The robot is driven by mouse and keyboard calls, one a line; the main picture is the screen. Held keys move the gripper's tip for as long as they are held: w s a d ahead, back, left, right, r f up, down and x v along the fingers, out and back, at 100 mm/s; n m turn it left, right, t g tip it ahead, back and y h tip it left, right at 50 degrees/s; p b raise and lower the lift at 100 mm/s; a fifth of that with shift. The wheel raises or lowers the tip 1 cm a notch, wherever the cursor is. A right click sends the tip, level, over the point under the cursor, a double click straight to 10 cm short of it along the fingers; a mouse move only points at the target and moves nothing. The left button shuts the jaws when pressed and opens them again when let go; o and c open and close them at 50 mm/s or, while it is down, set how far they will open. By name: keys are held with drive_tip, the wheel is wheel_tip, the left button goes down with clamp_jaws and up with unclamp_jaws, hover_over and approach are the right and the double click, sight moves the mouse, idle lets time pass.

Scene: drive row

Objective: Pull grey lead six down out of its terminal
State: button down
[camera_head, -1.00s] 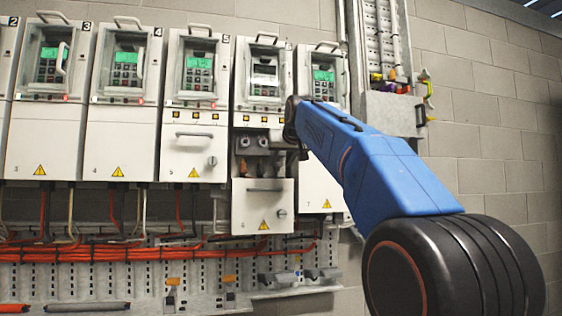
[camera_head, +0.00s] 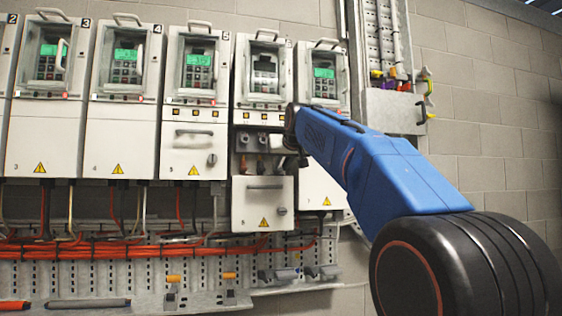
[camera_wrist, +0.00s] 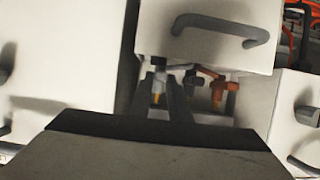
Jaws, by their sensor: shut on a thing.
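My gripper (camera_wrist: 162,88) is shut on a grey lead (camera_wrist: 159,72), which shows as a pale grey piece with a yellowish tip between the two dark fingers in the wrist view. A second grey lead (camera_wrist: 192,80) is just right of the fingers, and brown-orange leads (camera_wrist: 217,92) are beyond it. In the head view the open terminal bay (camera_head: 246,142) of the sixth drive (camera_head: 265,83) shows above its lowered cover (camera_head: 263,210). My blue arm reaches to the bay's right side and hides the fingertips. Whether the held lead still sits in its terminal cannot be told.
The lowered cover carries a handle (camera_wrist: 222,27) close to my fingers. Neighbouring drives stand close on both sides, including the fifth drive (camera_head: 193,150). Orange cables (camera_head: 130,250) run along the perforated rail below. A grey box (camera_head: 392,110) is on the wall at right.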

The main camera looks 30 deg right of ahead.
drive_tip(key=c, duration=1.6)
unclamp_jaws()
drive_tip(key=shift+c, duration=0.2)
drive_tip(key=v, duration=1.7)
drive_tip(key=shift+s, duration=0.2)
drive_tip(key=shift+r, duration=0.1)
drive_tip(key=s+a+f+n+g+y, duration=0.1)
drive_tip(key=s+a+f, duration=0.2)
drive_tip(key=f, duration=0.8)
drive_tip(key=s+a+f+g+y, duration=0.1)
drive_tip(key=s+a+f+g, duration=0.15)
drive_tip(key=f, duration=0.75)
drive_tip(key=s+a+f+n+g+y, duration=0.1)
drive_tip(key=s+a+f, duration=0.25)
drive_tip(key=f, duration=0.75)
drive_tip(key=s+a+f+g, duration=0.1)
drive_tip(key=s+f, duration=0.4)
drive_tip(key=f, duration=0.5)
drive_tip(key=s+a+f+g, duration=0.1)
drive_tip(key=s+f, duration=0.4)
drive_tip(key=f, duration=0.5)
drive_tip(key=s+a+f+n+g, duration=0.1)
drive_tip(key=s+a+f, duration=0.2)
drive_tip(key=s+f, duration=0.3)
wheel_tip(320, 180, down, 5)
drive_tip(key=shift+a+r+g+y, duration=0.1)
drive_tip(key=shift+a+g+y, duration=0.1)
drive_tip(key=shift+g+y, duration=0.2)
